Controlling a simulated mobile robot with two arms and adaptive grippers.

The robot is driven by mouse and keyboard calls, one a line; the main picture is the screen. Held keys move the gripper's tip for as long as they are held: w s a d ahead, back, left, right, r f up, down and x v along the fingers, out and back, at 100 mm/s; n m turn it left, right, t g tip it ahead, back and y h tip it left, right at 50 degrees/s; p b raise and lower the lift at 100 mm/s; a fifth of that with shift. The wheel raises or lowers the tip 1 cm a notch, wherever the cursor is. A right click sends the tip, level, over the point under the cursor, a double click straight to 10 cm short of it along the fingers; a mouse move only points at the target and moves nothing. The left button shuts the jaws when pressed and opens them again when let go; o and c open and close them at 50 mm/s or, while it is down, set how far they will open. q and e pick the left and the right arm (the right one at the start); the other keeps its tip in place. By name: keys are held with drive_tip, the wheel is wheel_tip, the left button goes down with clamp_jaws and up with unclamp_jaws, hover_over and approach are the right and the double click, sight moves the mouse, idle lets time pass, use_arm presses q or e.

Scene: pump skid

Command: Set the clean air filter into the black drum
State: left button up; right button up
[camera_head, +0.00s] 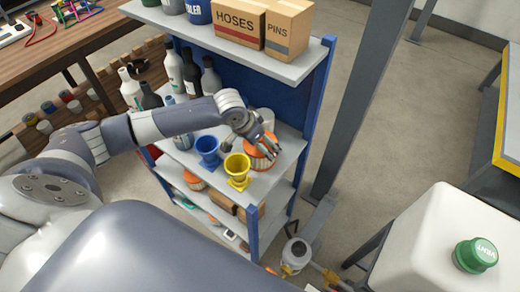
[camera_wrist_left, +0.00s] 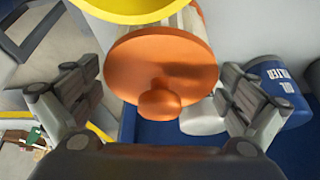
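An air filter (camera_head: 260,157) with an orange end and pale pleated side stands on the middle shelf of the rack. In the left wrist view its round orange end cap with a knob (camera_wrist_left: 160,65) fills the middle. My left gripper (camera_head: 266,146) is at this filter, with its fingers (camera_wrist_left: 160,80) spread on either side of the cap. Small gaps seem to remain, so it looks open. A second orange-ended filter (camera_head: 194,180) sits on the shelf below; which one is clean I cannot tell. I cannot make out a black drum. My right gripper is out of view.
A yellow funnel (camera_head: 237,170) and a blue funnel (camera_head: 208,150) stand close to the filter. Bottles (camera_head: 190,72) are behind my left arm. The upper shelf (camera_head: 245,55) overhangs with boxes. A blue oil filter (camera_wrist_left: 283,85) is near the right finger. A white tank (camera_head: 425,235) is at right.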

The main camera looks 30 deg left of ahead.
use_arm(q)
drive_tip(key=c, duration=0.7)
drive_tip(key=shift+r, duration=0.1)
